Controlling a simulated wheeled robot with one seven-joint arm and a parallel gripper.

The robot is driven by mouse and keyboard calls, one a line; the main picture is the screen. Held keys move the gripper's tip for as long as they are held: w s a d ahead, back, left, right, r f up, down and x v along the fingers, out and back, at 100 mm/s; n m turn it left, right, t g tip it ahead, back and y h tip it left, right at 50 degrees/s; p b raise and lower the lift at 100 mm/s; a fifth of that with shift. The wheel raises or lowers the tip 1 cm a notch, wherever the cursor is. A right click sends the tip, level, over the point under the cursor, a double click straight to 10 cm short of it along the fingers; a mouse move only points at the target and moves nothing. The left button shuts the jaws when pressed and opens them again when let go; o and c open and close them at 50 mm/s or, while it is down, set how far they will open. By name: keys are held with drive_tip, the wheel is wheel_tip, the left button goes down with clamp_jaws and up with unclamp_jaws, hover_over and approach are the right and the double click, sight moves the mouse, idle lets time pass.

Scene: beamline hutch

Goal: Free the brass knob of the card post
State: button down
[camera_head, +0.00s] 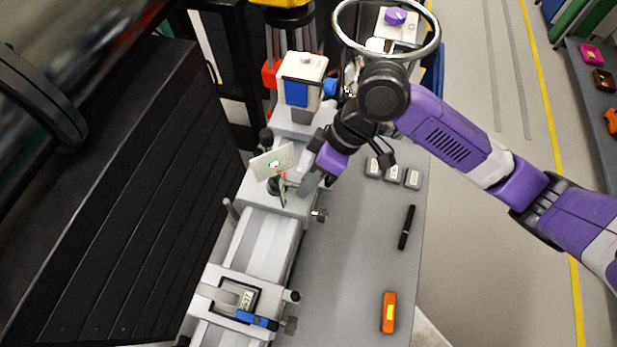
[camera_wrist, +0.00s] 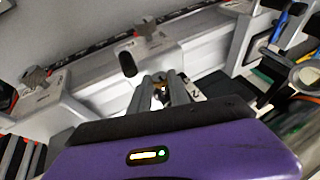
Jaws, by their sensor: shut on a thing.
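In the head view the fingers hide the knob. How far the knob is turned cannot be told.
A blue-fronted white box (camera_head: 301,80) stands on the rail behind the post. A grey clamp knob (camera_head: 320,215) sticks out of the carriage's right side. Several small grey blocks (camera_head: 393,174), a black pen (camera_head: 407,227) and an orange tool (camera_head: 388,312) lie on the bench. A black ribbed housing (camera_head: 120,180) bounds the left.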

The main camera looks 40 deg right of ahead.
drive_tip(key=t+h, duration=0.2)
drive_tip(key=shift+s+a+r+n+h, duration=0.1)
drive_tip(key=shift+s+a+n+h, duration=0.1)
drive_tip(key=shift+a+n+h, duration=0.15)
drive_tip(key=shift+s+a+n+t+h, duration=0.15)
drive_tip(key=shift+n+t+h, duration=0.1)
drive_tip(key=shift+t+h, duration=0.4)
drive_tip(key=shift+s+a+n+t+h, duration=0.1)
drive_tip(key=shift+n+t+h, duration=0.1)
drive_tip(key=shift+t+h, duration=0.45)
drive_tip(key=shift+h, duration=0.25)
drive_tip(key=c, duration=1.5)
unclamp_jaws()
